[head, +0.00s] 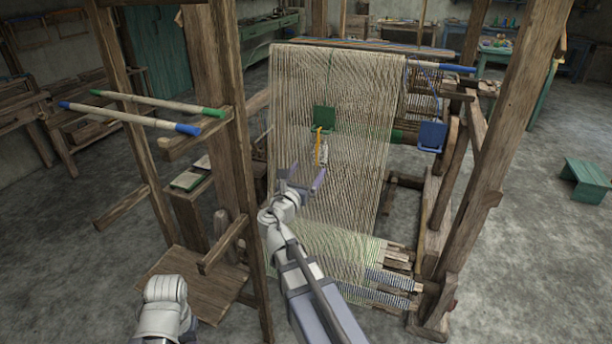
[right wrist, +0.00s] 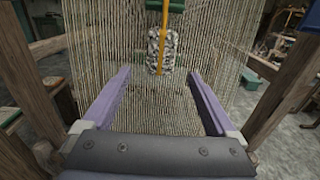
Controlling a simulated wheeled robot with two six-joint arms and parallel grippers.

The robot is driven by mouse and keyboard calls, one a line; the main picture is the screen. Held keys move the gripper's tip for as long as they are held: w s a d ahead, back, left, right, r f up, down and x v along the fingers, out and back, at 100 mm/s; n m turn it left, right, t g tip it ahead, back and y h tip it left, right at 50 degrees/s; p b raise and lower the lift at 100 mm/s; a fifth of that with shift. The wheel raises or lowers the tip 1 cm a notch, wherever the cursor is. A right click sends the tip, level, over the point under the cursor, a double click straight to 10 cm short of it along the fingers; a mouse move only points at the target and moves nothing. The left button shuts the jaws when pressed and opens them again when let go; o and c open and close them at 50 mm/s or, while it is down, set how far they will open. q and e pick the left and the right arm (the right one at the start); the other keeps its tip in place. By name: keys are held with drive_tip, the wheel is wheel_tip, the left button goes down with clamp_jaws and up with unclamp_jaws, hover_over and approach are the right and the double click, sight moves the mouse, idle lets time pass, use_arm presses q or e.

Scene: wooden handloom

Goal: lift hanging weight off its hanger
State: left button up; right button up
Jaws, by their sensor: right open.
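The hanging weight (right wrist: 153,52) is a speckled grey stone-like piece in the right wrist view, with a yellow strip (right wrist: 165,18) running down across it. In the head view the weight (head: 323,153) is small, beside the yellow strip (head: 318,143) below a green block (head: 324,117), in front of the loom threads. My right gripper (head: 306,175) is open and empty, just below and in front of the weight. In the right wrist view its two purple fingers (right wrist: 160,78) stand wide apart, with the weight ahead between their lines. My left gripper is not in view.
The warp threads (head: 355,90) hang as a broad sheet around the weight. A blue block (head: 432,136) hangs to the right. A green stool (head: 586,178) stands far right.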

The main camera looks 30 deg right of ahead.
sight(317, 151)
drive_tip(key=shift+x, duration=5.1)
clamp_jaws()
drive_tip(key=shift+r+p, duration=1.25)
drive_tip(key=shift+p, duration=0.05)
drive_tip(key=v, duration=1.4)
drive_tip(key=shift+r, duration=0.1)
